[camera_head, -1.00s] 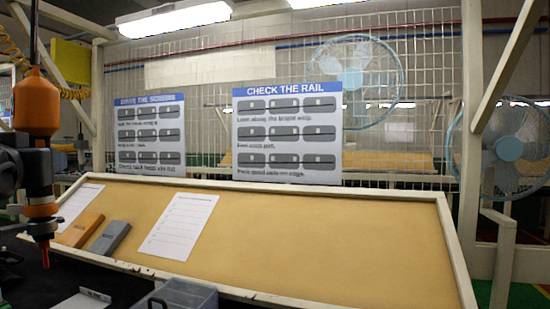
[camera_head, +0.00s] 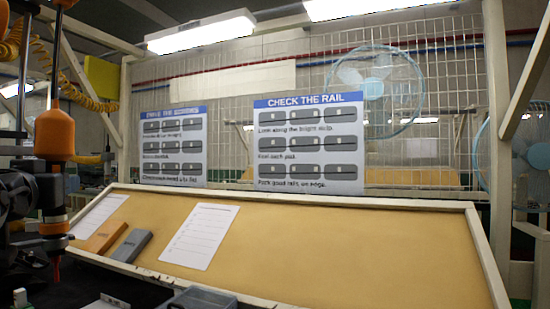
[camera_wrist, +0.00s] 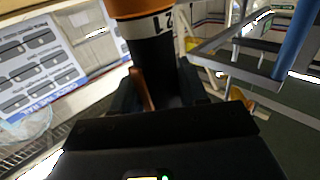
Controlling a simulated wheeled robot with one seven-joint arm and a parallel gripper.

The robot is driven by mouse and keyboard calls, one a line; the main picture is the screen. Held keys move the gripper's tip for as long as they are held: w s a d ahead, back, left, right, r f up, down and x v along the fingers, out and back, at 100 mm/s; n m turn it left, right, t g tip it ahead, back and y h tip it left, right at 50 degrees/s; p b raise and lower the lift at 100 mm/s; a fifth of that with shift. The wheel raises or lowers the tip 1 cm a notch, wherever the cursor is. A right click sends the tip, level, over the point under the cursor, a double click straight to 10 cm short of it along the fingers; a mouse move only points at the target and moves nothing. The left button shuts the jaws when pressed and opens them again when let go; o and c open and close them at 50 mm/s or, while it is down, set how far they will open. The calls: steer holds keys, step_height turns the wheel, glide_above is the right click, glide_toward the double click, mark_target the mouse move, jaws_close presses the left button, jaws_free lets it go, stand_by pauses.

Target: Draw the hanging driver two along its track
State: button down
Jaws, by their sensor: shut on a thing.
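The hanging driver (camera_head: 55,135), with an orange upper body, a dark middle and a red tip, hangs upright at the left edge of the head view. A dark cord or rod rises from its top. In the wrist view the driver (camera_wrist: 135,8) shows an orange part and a black section with a white band that seems to read "L2". My gripper (camera_head: 48,188) is closed around the driver's dark middle. In the wrist view my gripper (camera_wrist: 165,92) has its fingers on either side of the black section. The track above the driver is not clearly visible.
A tan sloping board (camera_head: 330,245) with a pale rim fills the middle. On it lie an orange block (camera_head: 104,237), a grey block (camera_head: 132,245) and a paper sheet (camera_head: 200,236). A grey bin (camera_head: 200,298) stands in front. A yellow coiled hose (camera_head: 75,80) hangs behind the driver.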

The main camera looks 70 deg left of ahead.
steer(key=shift+r+p, duration=0.85)
steer(key=c, duration=0.5)
jaws_free()
steer(key=shift+f, duration=0.15)
steer(key=shift+d, duration=0.3)
steer(key=d+b, duration=0.2)
steer(key=d, duration=0.5)
